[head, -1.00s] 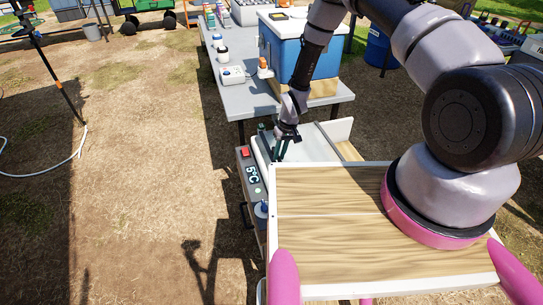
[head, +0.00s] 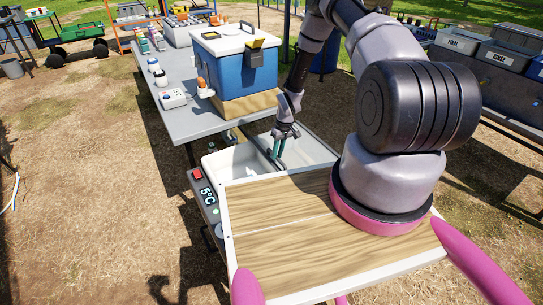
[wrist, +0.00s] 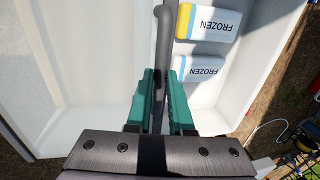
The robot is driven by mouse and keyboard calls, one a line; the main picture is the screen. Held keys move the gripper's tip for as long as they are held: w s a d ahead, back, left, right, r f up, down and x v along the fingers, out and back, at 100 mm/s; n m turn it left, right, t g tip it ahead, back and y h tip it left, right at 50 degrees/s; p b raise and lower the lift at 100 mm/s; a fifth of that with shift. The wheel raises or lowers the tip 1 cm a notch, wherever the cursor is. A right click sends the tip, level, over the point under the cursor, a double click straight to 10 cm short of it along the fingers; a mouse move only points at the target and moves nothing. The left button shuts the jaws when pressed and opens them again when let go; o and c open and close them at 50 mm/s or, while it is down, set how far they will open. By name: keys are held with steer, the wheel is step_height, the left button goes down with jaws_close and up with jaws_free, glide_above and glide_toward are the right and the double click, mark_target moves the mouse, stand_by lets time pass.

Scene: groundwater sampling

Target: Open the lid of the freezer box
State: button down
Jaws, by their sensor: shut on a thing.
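The freezer box (head: 207,198), with a red button and a 5°C display on its front, stands low beyond a wooden-topped surface. My gripper (head: 277,147) reaches down over it. In the wrist view my gripper's teal fingers (wrist: 163,88) are shut on a grey bar-like handle (wrist: 162,40). The white lid (wrist: 85,65) lies left of the handle there; in the head view it seems to be the white panel (head: 308,150) right of my gripper. The box is partly open: white packs marked FROZEN (wrist: 214,22) show inside. The lid's exact tilt is unclear.
A grey table (head: 185,120) holds a blue cooler (head: 232,66), bottles and a small device (head: 172,98) behind the box. The wooden-topped surface (head: 300,235) covers the near side. Dark crates (head: 500,85) stand at right. Bare ground lies left.

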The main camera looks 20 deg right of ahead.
steer(key=c, duration=0.8)
jaws_free()
step_height(320, 180, up, 11)
steer(key=d, duration=0.2)
steer(key=shift+w+f, duration=0.2)
steer(key=shift+w, duration=0.05)
